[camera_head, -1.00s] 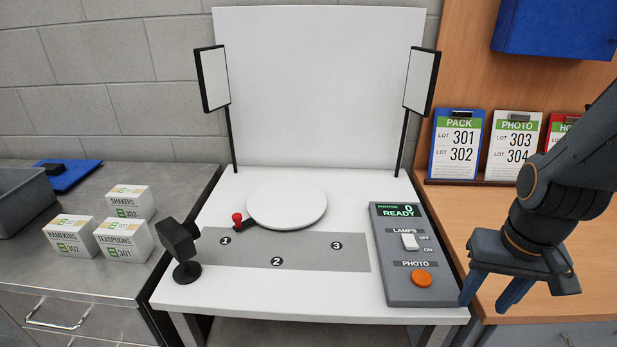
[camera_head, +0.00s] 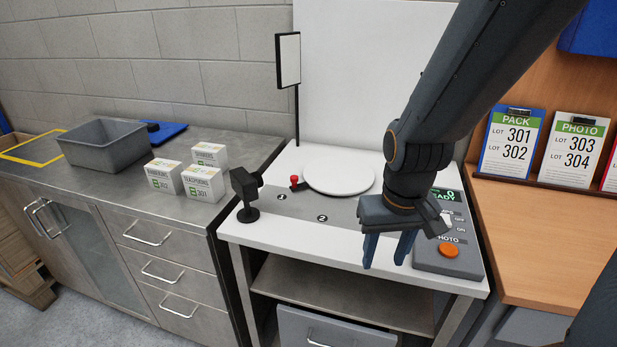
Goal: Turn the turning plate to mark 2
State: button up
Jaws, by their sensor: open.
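The round white turning plate (camera_head: 339,178) lies flat on the white photo table. Its short dark arm with a red knob (camera_head: 294,181) sticks out at the plate's left, by mark 1, which is partly visible. Mark 2 (camera_head: 322,218) shows on the grey strip (camera_head: 300,207) in front of the plate. Mark 3 is hidden behind my gripper. My gripper (camera_head: 388,262) is open and empty, fingers pointing down, in front of the plate's right side and apart from the knob.
A black camera on a stand (camera_head: 246,194) stands left of the strip, near the knob. The control box (camera_head: 452,251) with an orange button is right of my gripper, partly covered. Small boxes (camera_head: 203,182) and a grey bin (camera_head: 104,146) are on the left counter.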

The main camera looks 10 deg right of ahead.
aim_at(338, 176)
jog(key=z, duration=1.5)
jog(key=k, duration=1.05)
jog(key=u, duration=1.1)
jog(key=i, duration=1)
